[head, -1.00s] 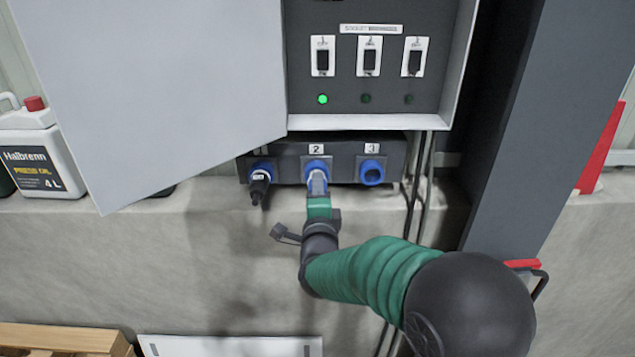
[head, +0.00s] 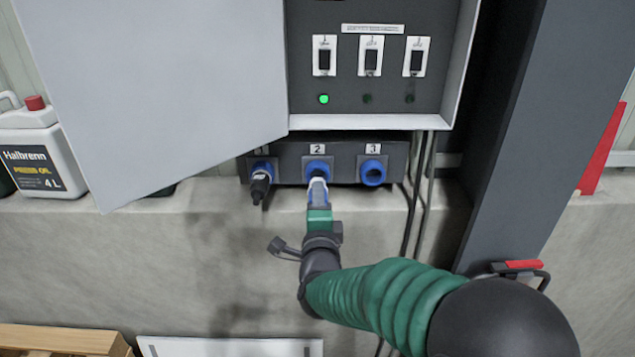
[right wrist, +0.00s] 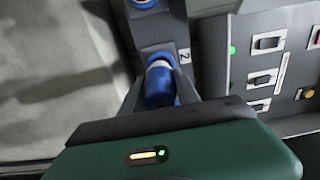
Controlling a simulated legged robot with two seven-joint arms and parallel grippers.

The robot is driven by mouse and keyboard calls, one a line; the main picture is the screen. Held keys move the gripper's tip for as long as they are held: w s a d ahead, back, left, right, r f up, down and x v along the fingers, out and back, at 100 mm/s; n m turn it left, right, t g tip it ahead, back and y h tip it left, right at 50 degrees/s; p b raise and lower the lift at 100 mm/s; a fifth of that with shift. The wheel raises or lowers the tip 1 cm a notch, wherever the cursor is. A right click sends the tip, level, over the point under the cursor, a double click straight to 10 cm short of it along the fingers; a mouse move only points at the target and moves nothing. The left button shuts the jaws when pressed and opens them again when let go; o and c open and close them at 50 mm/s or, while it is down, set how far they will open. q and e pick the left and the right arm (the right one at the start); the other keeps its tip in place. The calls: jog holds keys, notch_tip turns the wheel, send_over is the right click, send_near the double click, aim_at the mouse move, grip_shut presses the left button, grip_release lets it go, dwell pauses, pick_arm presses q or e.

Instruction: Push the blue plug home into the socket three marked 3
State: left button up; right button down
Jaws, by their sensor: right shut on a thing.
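The blue plug (head: 319,192), with a pale collar, is in the jaws of my right gripper (head: 318,198), just in front of the socket marked 2 (head: 317,166). In the right wrist view the plug (right wrist: 160,86) sits between the two fingers of the gripper (right wrist: 160,97), in line with the label 2. I cannot tell whether its tip is still inside that socket. Socket three (head: 373,173), a blue ring under the label 3, is empty, to the right of the plug. My left gripper is not in view.
A black plug (head: 261,182) sits in the socket at the left. The grey cabinet door (head: 160,90) hangs open at the upper left. Black cables (head: 423,190) run down right of the socket box, beside a dark post (head: 510,140). The green lamp (head: 323,99) under switch 1 is lit.

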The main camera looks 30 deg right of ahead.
jog(key=shift+s, duration=0.15)
jog(key=shift+s+a, duration=0.2)
jog(key=shift+s, duration=0.1)
jog(key=shift+s+a, duration=0.15)
jog(key=shift+s, duration=0.1)
jog(key=shift+r, duration=0.1)
